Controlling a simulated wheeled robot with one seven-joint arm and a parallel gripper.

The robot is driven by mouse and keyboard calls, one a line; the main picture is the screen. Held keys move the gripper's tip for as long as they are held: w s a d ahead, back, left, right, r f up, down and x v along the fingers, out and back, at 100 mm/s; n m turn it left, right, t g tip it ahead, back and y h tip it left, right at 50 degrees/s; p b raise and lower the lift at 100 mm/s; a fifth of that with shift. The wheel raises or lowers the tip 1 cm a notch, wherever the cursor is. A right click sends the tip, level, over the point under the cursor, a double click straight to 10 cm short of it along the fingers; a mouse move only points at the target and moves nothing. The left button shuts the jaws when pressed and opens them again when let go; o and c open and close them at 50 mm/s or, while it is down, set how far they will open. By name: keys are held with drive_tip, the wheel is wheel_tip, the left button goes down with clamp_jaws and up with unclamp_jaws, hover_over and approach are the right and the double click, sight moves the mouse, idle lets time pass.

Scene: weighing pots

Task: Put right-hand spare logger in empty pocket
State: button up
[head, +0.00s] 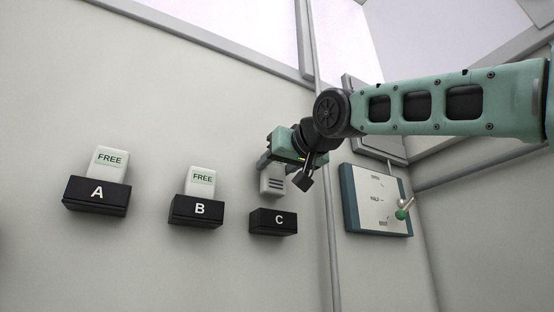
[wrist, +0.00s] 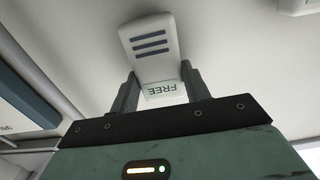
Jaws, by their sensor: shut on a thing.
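My gripper (head: 276,164) is shut on a white logger (head: 272,182) with dark slots on its face, held upright just above the black pocket C (head: 273,224). A small gap shows between the logger's lower end and the pocket, which looks empty. In the wrist view the fingers (wrist: 158,74) clasp the logger (wrist: 148,30) from both sides, and its label FREE (wrist: 164,90) shows near my palm. White loggers marked FREE stand in pocket A (head: 96,199) and pocket B (head: 196,214): one logger (head: 108,163) in A, one (head: 202,181) in B.
A panel with a lever (head: 377,200) is mounted on the wall right of pocket C, beyond a vertical grey pipe (head: 328,220). A window (head: 255,30) is above. The wall below the pockets is clear.

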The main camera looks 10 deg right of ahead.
sight(276, 193)
drive_tip(key=shift+f+b, duration=2.3)
drive_tip(key=shift+f, duration=0.75)
drive_tip(key=shift+f+b, duration=0.5)
drive_tip(key=shift+b, duration=0.05)
drive_tip(key=o, duration=1.1)
